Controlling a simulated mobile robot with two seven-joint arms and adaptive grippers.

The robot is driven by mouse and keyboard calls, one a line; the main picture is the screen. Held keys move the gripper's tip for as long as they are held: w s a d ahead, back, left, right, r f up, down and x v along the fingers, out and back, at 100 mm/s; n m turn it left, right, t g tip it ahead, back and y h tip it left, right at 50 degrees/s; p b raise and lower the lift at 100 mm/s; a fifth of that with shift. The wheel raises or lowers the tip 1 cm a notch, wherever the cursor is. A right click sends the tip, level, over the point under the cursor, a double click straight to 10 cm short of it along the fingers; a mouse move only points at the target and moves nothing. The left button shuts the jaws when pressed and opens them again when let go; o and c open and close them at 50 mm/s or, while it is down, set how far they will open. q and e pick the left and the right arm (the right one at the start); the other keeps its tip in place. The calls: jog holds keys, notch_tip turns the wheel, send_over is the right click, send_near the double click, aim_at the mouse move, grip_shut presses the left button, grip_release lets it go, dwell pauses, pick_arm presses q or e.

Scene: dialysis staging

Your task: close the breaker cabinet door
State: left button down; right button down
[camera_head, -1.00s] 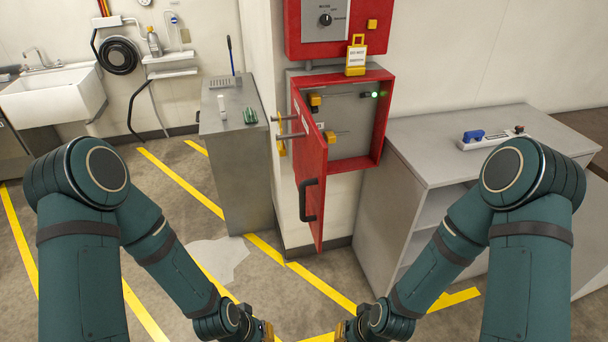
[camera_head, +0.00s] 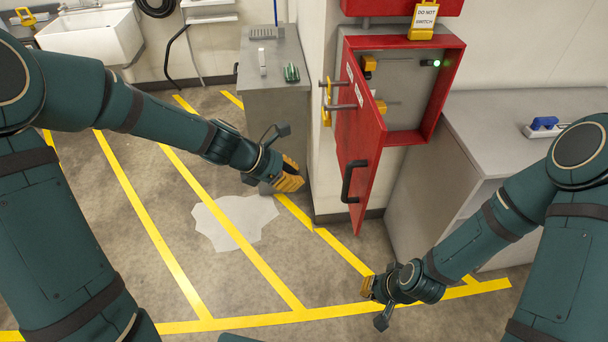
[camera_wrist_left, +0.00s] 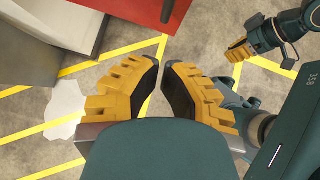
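The breaker cabinet (camera_head: 452,85) is a red wall box with a grey inside. Its red door (camera_head: 362,135) stands swung well out toward me and has a black handle (camera_head: 350,181). My left gripper (camera_head: 292,178) is left of the door, apart from it, low in front of the grey cabinet. In the left wrist view its yellow fingers (camera_wrist_left: 162,68) have a gap between them with only floor showing; the tips are close together. The door's red edge and dark handle (camera_wrist_left: 168,10) show at the top there. My right gripper (camera_head: 368,287) hangs low, below the door; its finger gap is not clear.
A grey cabinet (camera_head: 262,110) stands left of the door, with small items on top. A grey counter (camera_head: 490,125) with open shelves is to the right. The floor before the door is clear, with yellow stripes.

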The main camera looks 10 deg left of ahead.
pick_arm(q)
jog(key=w+d+r+b+x, duration=0.1)
jog(key=r+x, duration=0.1)
jog(key=x, duration=0.9)
jog(key=shift+d+b, duration=0.3)
jog(key=shift+d, duration=0.05)
jog(key=shift+d+f, duration=0.1)
jog(key=shift+d, duration=0.05)
